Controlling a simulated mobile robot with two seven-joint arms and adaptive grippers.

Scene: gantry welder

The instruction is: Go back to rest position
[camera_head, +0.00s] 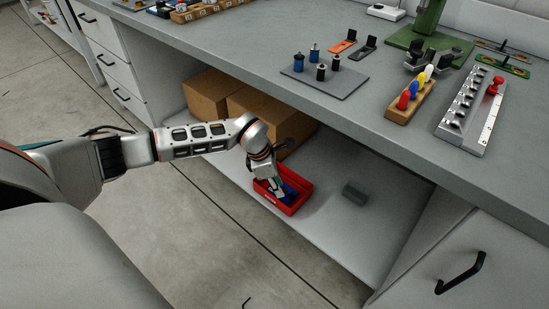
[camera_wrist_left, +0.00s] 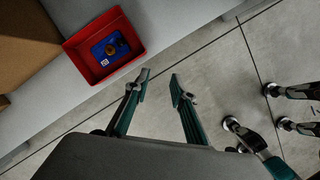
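My left gripper (camera_head: 275,190) is by the red bin (camera_head: 301,205) on the lower shelf, and overlaps it in the head view. In the left wrist view the left gripper (camera_wrist_left: 160,84) has its two fingers apart with nothing between them. The red bin also shows there (camera_wrist_left: 71,55), up and left of the fingertips. A blue part (camera_wrist_left: 104,52) with a brass-coloured round middle and a white label lies inside the bin. It shows partly behind the gripper in the head view (camera_head: 291,192). I cannot make out my right gripper in either view.
Cardboard boxes (camera_head: 207,95) stand on the lower shelf behind my left arm. A small grey block (camera_head: 354,194) lies right of the bin. The grey worktop (camera_head: 225,50) with parts and tools overhangs the shelf. The floor (camera_head: 200,230) in front is open.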

